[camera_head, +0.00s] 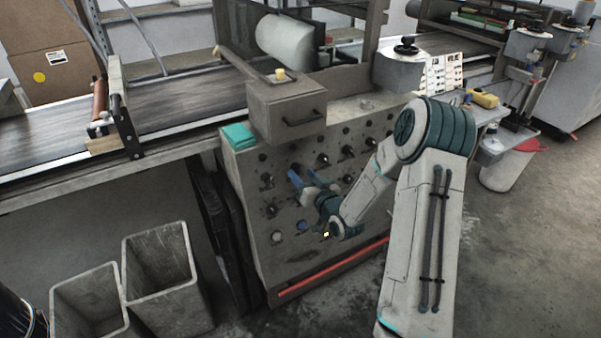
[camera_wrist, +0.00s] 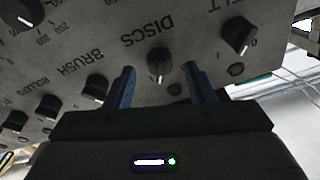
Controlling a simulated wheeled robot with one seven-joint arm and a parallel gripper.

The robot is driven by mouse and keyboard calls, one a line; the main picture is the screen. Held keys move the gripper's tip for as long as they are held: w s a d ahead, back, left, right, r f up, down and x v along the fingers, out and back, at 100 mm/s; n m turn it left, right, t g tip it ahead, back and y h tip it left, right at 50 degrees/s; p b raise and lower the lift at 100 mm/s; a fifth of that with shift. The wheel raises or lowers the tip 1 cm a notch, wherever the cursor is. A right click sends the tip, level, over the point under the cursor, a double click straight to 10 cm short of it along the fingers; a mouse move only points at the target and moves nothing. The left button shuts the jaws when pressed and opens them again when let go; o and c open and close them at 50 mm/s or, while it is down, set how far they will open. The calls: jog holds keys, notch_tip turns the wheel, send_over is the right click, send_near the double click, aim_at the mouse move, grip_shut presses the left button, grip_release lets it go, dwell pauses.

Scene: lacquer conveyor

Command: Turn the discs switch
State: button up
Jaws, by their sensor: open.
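The discs switch (camera_wrist: 160,64) is a dark round knob with a pale pointer line, below the upside-down label DISCS in the wrist view. My gripper (camera_wrist: 162,76) is open, with one blue finger to the left of the knob and one to the right. Neither finger seems to touch the knob, and how deep they reach around it is unclear. In the head view my gripper (camera_head: 302,184) is at the front of the control panel (camera_head: 330,262), near its left side. The discs switch is hard to make out there behind the gripper.
The brush knob (camera_wrist: 96,88) is close to the left finger, and the belt knob (camera_wrist: 239,36) is right of the right finger. A drawer box (camera_head: 286,112) and a teal block (camera_head: 239,136) sit on top of the panel. Grey bins (camera_head: 160,270) stand at lower left.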

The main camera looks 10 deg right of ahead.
jog(key=shift+x, duration=0.9)
jog(key=shift+c, duration=0.2)
jog(key=c, duration=0.9)
